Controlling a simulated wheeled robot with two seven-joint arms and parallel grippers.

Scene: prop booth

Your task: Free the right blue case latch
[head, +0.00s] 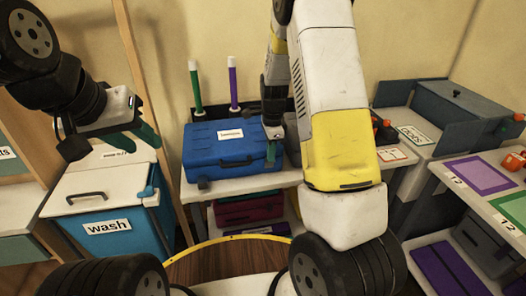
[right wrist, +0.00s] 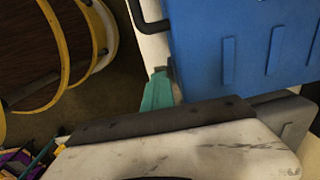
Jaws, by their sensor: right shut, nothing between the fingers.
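The blue case (head: 222,150) lies closed on a white-topped table, its black handle on the front face. A dark latch (head: 202,184) shows at the front left, sticking out low. The right latch is mostly hidden by my right gripper (head: 271,150), which is at the case's front right corner. In the right wrist view the shut teal fingertips (right wrist: 158,92) are beside the case wall (right wrist: 225,45); a small dark part at their tip may be the latch, and I cannot tell if they touch. My left gripper (head: 112,141) is open and empty, away at the left.
A green post (head: 196,88) and a purple post (head: 233,85) stand behind the case. The "wash" bin (head: 110,222) is at the left. Red and dark boxes sit below.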

